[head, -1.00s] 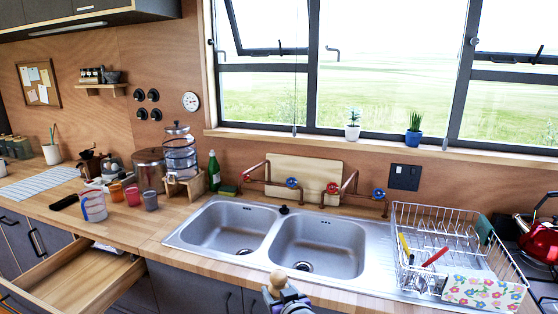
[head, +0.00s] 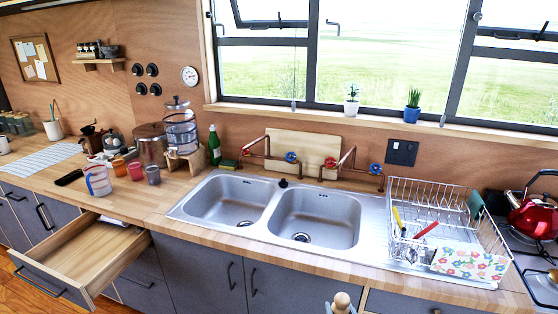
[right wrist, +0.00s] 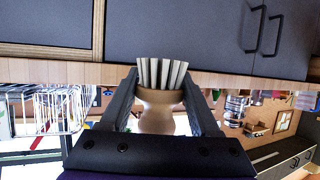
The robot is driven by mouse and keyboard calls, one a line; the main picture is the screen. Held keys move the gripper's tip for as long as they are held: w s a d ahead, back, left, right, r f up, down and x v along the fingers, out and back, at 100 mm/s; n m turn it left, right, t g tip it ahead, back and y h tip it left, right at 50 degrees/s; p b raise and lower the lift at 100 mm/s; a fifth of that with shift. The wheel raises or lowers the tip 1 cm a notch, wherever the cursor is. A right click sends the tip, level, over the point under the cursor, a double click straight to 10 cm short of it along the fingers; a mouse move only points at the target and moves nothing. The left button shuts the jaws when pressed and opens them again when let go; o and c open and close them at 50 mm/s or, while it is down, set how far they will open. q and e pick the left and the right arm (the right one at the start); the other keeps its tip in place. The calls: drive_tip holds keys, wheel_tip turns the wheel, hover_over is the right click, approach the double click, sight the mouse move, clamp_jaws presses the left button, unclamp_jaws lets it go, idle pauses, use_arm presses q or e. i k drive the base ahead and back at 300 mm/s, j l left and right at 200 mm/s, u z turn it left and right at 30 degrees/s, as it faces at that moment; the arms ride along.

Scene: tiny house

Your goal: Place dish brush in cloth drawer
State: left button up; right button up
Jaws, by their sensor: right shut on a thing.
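The dish brush (right wrist: 160,108) has a pale wooden body and light bristles. In the right wrist view, my right gripper (right wrist: 163,88) is shut on it, with a dark finger on each side. In the head view, the brush's wooden knob (head: 342,299) and a bit of my right gripper (head: 338,308) show at the bottom edge, in front of the sink cabinets. The cloth drawer (head: 68,281) is pulled open at the lower left, with part of a white cloth (head: 112,221) at its back right. The gripper is well to the right of the drawer. My left gripper is out of view.
A double sink (head: 315,218) fills the middle of the counter. A dish rack (head: 450,225) stands to its right, beside a stove with a red kettle (head: 535,219). Cups and a measuring jug (head: 97,181) stand on the counter above the drawer. Most of the drawer floor is bare.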

sight(96, 270)
drive_tip(key=u, duration=2.1)
drive_tip(key=i+u, duration=0.3)
drive_tip(key=i, duration=0.9)
drive_tip(key=i+j, duration=0.1)
drive_tip(key=i, duration=2.65)
drive_tip(key=i+j+z, duration=0.1)
drive_tip(key=i+z, duration=0.3)
drive_tip(key=i, duration=0.95)
drive_tip(key=i+z, duration=0.15)
drive_tip(key=z, duration=0.25)
drive_tip(key=i+j+z, duration=0.1)
drive_tip(key=z, duration=0.25)
drive_tip(key=i+j+z, duration=0.1)
drive_tip(key=i+z, duration=0.15)
drive_tip(key=z, duration=1.65)
